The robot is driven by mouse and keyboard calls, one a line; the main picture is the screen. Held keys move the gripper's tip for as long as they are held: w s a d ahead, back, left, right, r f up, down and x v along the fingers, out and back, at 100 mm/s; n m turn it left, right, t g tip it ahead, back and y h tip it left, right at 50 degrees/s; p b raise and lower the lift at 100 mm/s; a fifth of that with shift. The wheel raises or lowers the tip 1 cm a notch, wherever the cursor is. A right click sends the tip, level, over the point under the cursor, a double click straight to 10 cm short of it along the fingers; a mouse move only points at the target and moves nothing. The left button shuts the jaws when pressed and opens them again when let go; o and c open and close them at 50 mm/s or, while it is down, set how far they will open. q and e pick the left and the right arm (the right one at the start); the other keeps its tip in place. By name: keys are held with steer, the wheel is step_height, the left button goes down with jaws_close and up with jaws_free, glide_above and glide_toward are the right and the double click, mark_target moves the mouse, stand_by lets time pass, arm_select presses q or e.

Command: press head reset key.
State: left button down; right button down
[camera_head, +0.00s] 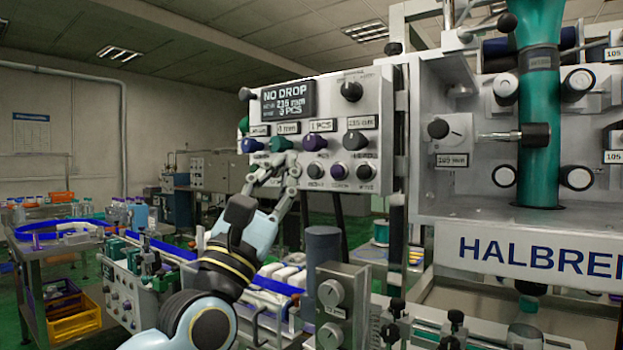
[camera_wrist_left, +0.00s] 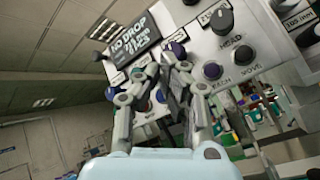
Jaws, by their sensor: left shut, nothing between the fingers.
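The grey control panel (camera_head: 375,110) carries a display (camera_head: 289,101) reading "NO DROP", several coloured knobs and a lower row of dark buttons. The labels are too small or blurred to tell which control is the head reset key. My left gripper (camera_head: 277,163) is shut and empty in front of the panel's lower left part, just below the teal knob (camera_head: 280,143). Contact with a control cannot be told. My right gripper is out of view.
Right of the panel stands a machine with a teal tube (camera_head: 540,120), white rollers and a "HALBREN" plate (camera_head: 540,256). A grey box with knobs (camera_head: 342,305) stands below the panel. A blue-edged conveyor (camera_head: 275,285) runs behind my arm.

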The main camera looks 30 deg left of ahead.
mark_target(313, 171)
arm_select(q)
steer(key=w+b, duration=0.1)
steer(key=w, duration=0.2)
steer(key=shift+w+d+f+b, duration=0.1)
steer(key=shift+f+b, duration=0.05)
steer(key=shift+b, duration=0.25)
steer(key=shift+w, duration=0.55)
stand_by(0.6)
steer(key=shift+b, duration=0.3)
steer(key=shift+w+d+b, duration=0.1)
steer(key=shift+w+b, duration=0.25)
steer(key=shift+w, duration=0.05)
